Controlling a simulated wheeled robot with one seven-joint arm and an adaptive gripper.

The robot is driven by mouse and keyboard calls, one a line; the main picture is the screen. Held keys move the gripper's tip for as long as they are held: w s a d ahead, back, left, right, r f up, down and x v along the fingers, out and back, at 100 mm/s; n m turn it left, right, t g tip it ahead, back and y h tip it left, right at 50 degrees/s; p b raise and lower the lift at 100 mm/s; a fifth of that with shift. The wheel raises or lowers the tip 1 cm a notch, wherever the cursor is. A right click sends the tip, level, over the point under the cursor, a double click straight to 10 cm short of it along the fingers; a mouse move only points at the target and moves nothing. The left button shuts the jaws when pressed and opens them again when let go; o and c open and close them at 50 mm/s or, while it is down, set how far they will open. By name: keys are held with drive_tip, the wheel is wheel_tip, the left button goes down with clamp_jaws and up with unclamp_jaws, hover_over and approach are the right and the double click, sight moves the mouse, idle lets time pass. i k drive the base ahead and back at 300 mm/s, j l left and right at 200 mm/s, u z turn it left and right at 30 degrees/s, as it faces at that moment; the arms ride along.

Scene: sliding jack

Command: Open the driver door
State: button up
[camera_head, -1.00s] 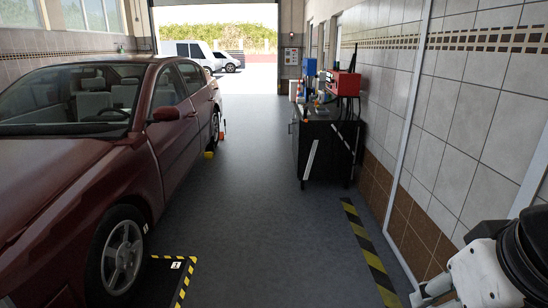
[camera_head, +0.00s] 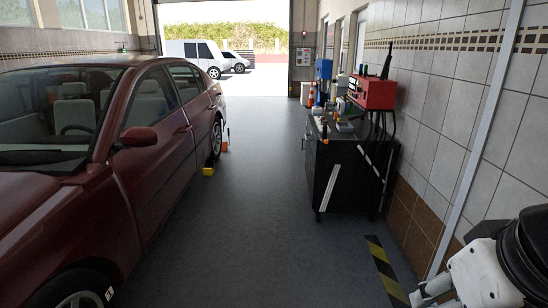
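The dark red car (camera_head: 50,215) stands along the left, its front towards me. Its driver door (camera_head: 158,165) is on the side facing the aisle, behind the side mirror (camera_head: 138,137), and looks closed, flush with the body. My gripper's fingers do not show.
A black workbench (camera_head: 340,170) with a red box (camera_head: 372,92) and tools stands along the right tiled wall. The grey aisle floor (camera_head: 255,220) is clear.

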sight(153, 164)
drive_tip(key=i, duration=1.9)
drive_tip(key=i+j+u, duration=0.1)
drive_tip(key=i+u, duration=0.2)
drive_tip(key=i, duration=0.35)
drive_tip(key=i+l+u, duration=0.1)
drive_tip(key=i+u, duration=0.25)
drive_tip(key=i, duration=0.25)
drive_tip(key=i+l+u, duration=0.3)
drive_tip(key=i, duration=0.35)
drive_tip(key=i+u, duration=0.4)
drive_tip(key=i, duration=0.25)
drive_tip(key=i+l+u, duration=0.15)
drive_tip(key=i+u, duration=0.25)
drive_tip(key=i, duration=0.3)
